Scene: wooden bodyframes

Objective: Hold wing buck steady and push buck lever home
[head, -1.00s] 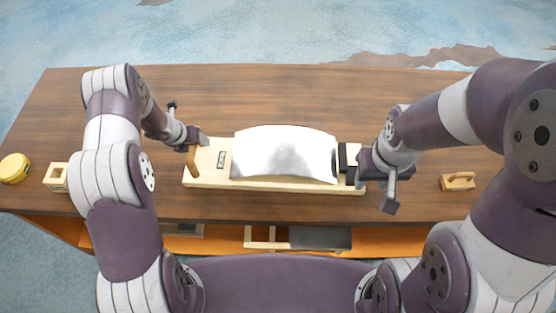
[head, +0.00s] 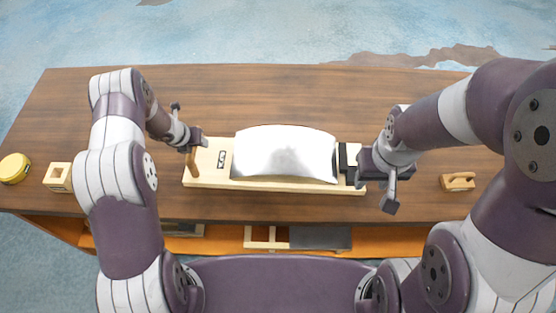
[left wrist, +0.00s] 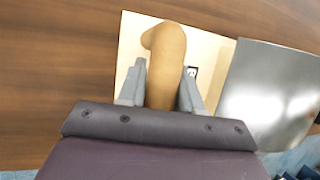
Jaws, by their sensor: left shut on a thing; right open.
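The wing buck (head: 210,178) is a pale wooden board lying on the bench, with a curved shiny metal wing panel (head: 285,153) on top and a small dark-marked label at its left end. A tan wooden lever (head: 193,162) stands up at that left end. My left gripper (head: 196,145) is shut on the lever; the left wrist view shows the lever (left wrist: 165,60) between both fingers (left wrist: 162,88). My right gripper (head: 352,164) is open at the buck's right end, beside the panel edge. Its fingertips are partly hard to make out, so contact is unclear.
A yellow round tape (head: 14,168) and a small wooden block frame (head: 58,177) lie at the bench's left. A wooden handled tool (head: 458,181) lies at the right. The bench (head: 270,90) is clear behind the buck. An orange shelf with objects shows below.

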